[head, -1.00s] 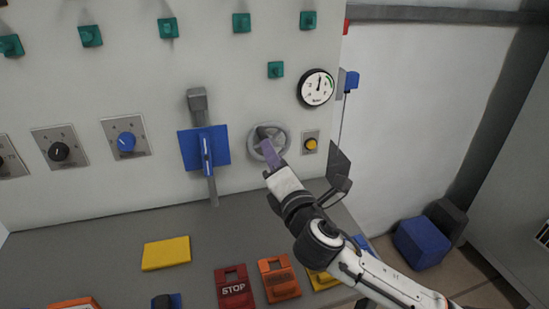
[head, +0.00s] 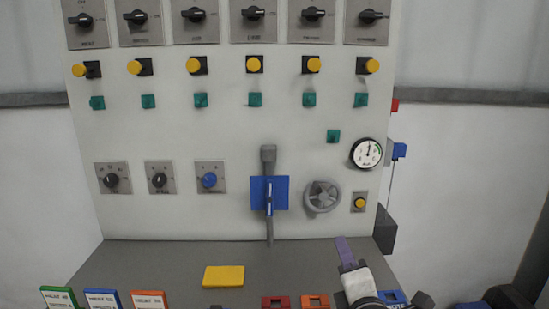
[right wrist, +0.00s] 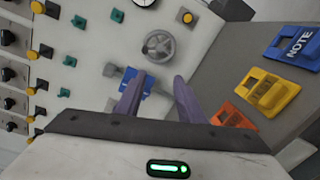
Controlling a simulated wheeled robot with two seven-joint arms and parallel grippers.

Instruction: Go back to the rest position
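My right gripper (head: 342,250) shows at the bottom right of the head view, in front of the panel and over the grey desk, away from the handwheel. In the right wrist view its two purple fingers (right wrist: 155,98) stand apart with nothing between them. The gripper is open and empty. My left gripper is not in either view.
The white panel (head: 230,140) carries a grey handwheel (head: 322,196), a blue-plated lever (head: 268,193), a gauge (head: 367,153), knobs and buttons. The grey desk (head: 170,260) holds a yellow block (head: 223,276) and coloured tags, including a blue NOTE tag (right wrist: 294,46).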

